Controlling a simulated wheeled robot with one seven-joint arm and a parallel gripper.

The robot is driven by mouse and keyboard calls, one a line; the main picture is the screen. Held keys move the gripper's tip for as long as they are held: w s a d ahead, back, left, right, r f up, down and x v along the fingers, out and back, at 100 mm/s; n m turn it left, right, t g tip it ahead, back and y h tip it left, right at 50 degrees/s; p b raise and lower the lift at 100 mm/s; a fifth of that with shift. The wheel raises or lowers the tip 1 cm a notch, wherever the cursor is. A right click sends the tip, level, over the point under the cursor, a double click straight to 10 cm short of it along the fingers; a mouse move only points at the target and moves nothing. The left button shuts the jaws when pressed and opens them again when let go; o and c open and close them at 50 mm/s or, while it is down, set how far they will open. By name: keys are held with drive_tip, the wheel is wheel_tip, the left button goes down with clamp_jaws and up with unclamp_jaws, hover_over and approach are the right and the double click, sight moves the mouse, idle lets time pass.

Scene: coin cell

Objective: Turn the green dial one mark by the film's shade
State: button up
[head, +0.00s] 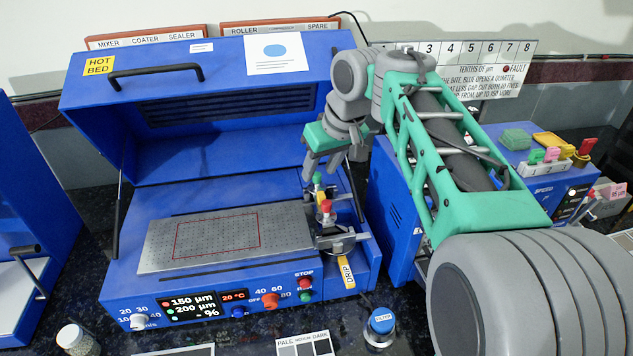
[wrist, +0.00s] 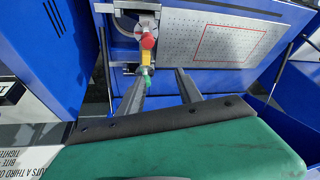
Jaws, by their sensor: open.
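The blue hot-bed coater stands open, with a perforated metal plate (head: 285,226) marked by a red rectangle outline. No distinct film shade shows inside it. At the plate's right end is a metal applicator carriage with a green dial (head: 318,178) and a red dial (head: 326,207). My gripper (head: 322,172) is open above the carriage. In the wrist view my gripper (wrist: 160,80) has the green dial between its finger lines, nearer the left finger; contact cannot be told.
The raised blue lid (head: 200,110) stands behind the plate. A shade card (head: 303,343) reading pale, medium, dark lies at the front. Another blue machine (head: 395,205) stands close at right.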

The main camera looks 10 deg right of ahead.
drive_tip(key=n+b, duration=0.1)
drive_tip(key=n, duration=0.1)
approach(317, 174)
drive_tip(key=f, duration=0.1)
drive_tip(key=b+x, duration=0.2)
drive_tip(key=x, duration=0.5)
drive_tip(key=shift+w+a+f+b, duration=0.1)
drive_tip(key=shift+w+f+b, duration=0.2)
drive_tip(key=shift+w+b, duration=0.05)
clamp_jaws()
